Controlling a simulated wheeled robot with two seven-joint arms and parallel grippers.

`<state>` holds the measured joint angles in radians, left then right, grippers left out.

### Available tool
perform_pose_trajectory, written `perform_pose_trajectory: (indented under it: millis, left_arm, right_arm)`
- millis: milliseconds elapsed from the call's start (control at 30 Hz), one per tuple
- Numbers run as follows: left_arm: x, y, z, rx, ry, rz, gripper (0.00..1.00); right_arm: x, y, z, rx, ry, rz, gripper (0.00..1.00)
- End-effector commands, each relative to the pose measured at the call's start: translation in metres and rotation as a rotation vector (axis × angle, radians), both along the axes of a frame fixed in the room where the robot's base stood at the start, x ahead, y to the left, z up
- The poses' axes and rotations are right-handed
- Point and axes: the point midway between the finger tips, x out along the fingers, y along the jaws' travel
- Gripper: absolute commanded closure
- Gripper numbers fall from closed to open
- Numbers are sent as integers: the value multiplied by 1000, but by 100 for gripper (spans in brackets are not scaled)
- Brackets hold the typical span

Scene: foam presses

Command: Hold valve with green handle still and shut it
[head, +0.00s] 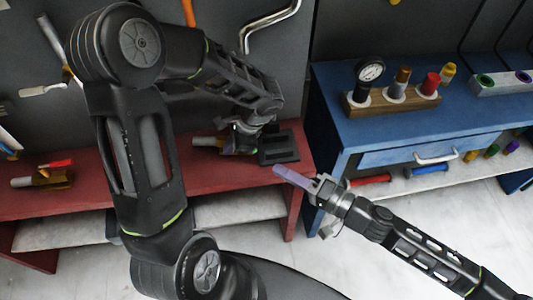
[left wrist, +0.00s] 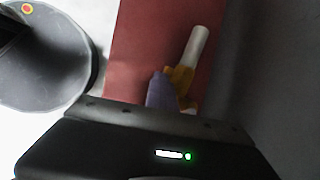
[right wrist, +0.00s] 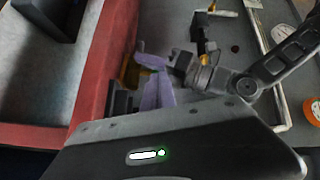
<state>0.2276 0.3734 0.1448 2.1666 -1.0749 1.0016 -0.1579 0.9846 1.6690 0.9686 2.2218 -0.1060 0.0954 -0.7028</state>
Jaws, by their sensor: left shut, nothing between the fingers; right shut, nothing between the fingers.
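A valve with a white pipe and a brassy yellow body (head: 207,142) lies on the red bench, under and beside my left gripper (head: 238,148). Its handle is mostly hidden, and I cannot clearly make out green on it. In the left wrist view, the white pipe (left wrist: 196,45) and yellow body (left wrist: 182,76) lie just beyond the purple fingers of my left gripper (left wrist: 161,88), which are shut and empty. I cannot tell whether they touch the valve. My right gripper (head: 292,176) is shut and empty in front of the bench's right end. The yellow body (right wrist: 131,72) shows near it in the right wrist view.
A black block-like fixture (head: 279,147) stands on the red bench (head: 85,200) right of the valve. A red-handled valve (head: 42,178) lies far left. A blue table (head: 330,90) with a gauge rack (head: 390,102) stands right, across a gap.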

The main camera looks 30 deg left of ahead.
Motion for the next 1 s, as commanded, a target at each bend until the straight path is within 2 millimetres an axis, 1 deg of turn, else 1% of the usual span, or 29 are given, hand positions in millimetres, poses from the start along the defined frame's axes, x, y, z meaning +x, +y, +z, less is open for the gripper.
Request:
perform_pose_trajectory:
  millis: [33, 200, 300, 433, 533, 733, 1000]
  left_arm:
    - [1, 0, 0, 0, -3, -1, 100]
    - [1, 0, 0, 0, -3, -1, 100]
    - [1, 0, 0, 0, -3, -1, 100]
    - [1, 0, 0, 0, -3, -1, 100]
    - [1, 0, 0, 0, -3, -1, 100]
    - [1, 0, 0, 0, -2, -1, 100]
    - [1, 0, 0, 0, -1, -1, 100]
  right_arm:
    - [8, -4, 1, 4, -22, -20, 100]
    - [33, -18, 3, 8, -65, -84, 100]
    - [47, -26, 3, 7, -64, -119, 100]
    - [59, -32, 2, 1, -32, -149, 100]
    - [63, -33, 0, -4, 12, -156, 100]
    - [62, -32, -2, 9, 117, -158, 100]
    - [62, -32, -2, 11, 130, -157, 100]
